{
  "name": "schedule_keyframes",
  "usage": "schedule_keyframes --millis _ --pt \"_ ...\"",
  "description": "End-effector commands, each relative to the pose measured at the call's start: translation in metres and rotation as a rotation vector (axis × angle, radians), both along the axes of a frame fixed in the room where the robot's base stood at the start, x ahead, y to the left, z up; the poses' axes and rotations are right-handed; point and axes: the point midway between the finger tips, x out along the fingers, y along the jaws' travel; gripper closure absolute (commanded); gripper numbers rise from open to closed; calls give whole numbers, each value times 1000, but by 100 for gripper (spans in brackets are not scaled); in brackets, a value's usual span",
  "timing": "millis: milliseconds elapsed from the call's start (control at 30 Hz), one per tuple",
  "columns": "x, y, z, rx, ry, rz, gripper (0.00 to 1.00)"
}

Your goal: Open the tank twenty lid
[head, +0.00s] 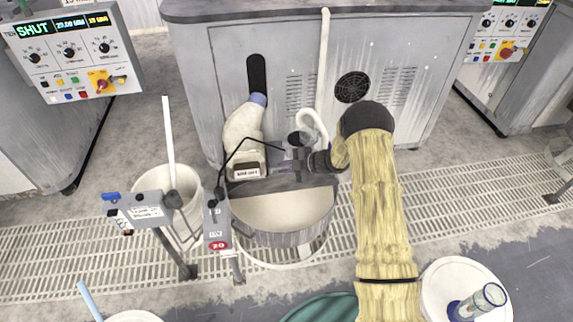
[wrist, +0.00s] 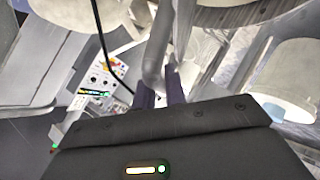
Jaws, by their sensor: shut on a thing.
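The tank marked with a red 20 tag (head: 217,245) is a round grey vessel (head: 290,238) in the middle of the head view. A dark grey flat section (head: 270,184) spans its rear part, and a cream surface shows in front. I cannot tell how far the lid is raised. My gripper (head: 286,163) is above the tank's rear edge, at the end of my yellow-sleeved arm. In the wrist view my gripper (wrist: 160,88) is shut on a grey bar (wrist: 154,50), which appears to be the lid handle. My gripper partly hides the grip in the head view.
A grey cabinet (head: 220,80) stands behind, with a white hose (head: 324,60) down its front. A white bucket (head: 150,180) and a labelled post box (head: 143,209) stand left. A white drum (head: 440,290) bearing a clear cylinder (head: 480,302) is at front right. A black cable (head: 232,152) loops beside the gripper.

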Motion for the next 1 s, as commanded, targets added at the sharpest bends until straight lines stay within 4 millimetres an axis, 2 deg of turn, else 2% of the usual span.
schedule_keyframes --millis 567,600,700,1000 --pt "0 -1 3 4 -2 -4 100" --pt "0 -1 3 4 -2 -3 82" --pt "0 -1 3 3 -2 -2 66" --pt "-1 0 3 3 -1 0 66"
